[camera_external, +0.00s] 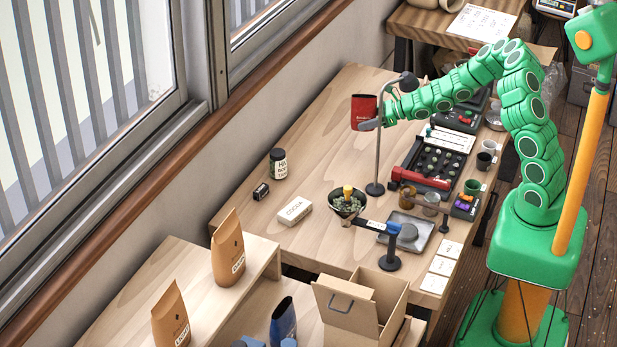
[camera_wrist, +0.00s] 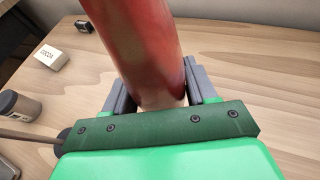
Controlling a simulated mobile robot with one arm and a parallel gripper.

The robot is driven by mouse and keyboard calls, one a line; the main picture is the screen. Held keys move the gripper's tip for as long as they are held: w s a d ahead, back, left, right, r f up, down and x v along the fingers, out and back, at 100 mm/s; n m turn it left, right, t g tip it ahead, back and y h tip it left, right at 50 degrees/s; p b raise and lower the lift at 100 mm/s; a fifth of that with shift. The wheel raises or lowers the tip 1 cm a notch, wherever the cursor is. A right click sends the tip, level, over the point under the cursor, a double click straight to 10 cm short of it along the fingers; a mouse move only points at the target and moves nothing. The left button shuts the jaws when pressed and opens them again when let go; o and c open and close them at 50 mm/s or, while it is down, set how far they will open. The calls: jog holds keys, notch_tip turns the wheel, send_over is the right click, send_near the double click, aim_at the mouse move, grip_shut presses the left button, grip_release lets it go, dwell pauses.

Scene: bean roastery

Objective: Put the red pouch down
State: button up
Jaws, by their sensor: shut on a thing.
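The red pouch (camera_external: 364,110) is at the far part of the wooden table, near the window wall. It looks upright. My gripper (camera_external: 383,114) is shut on it from the right. In the wrist view the red pouch (camera_wrist: 138,45) stands between both fingers of my gripper (camera_wrist: 157,90), its pale end between them, and it runs out of the top of the frame. I cannot tell whether the pouch touches the table or hangs above it. The lamp hides part of the grip in the external view.
A desk lamp (camera_external: 376,188) stands close to the pouch and gripper. A black tray (camera_external: 433,162) with a red front lies to the right. A dark jar (camera_external: 278,163) and a white cocoa box (camera_external: 295,211) stand nearer. The table left of the lamp is mostly clear.

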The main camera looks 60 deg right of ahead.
send_over(350, 144)
jog(key=f, duration=0.3)
jog(key=s+f, duration=0.1)
jog(key=f, duration=0.1)
jog(key=shift+a+f, duration=0.3)
jog(key=shift+f, duration=0.05)
jog(key=shift+w+d+f, duration=0.1)
jog(key=shift+w+f, duration=0.4)
jog(key=shift+f, duration=1.5)
jog(key=shift+f, duration=0.1)
jog(key=o, duration=1)
jog(key=shift+s+d+r, duration=0.15)
jog(key=shift+s+r, duration=0.05)
jog(key=shift+s, duration=0.05)
jog(key=v, duration=1.1)
jog(key=shift+s, duration=0.2)
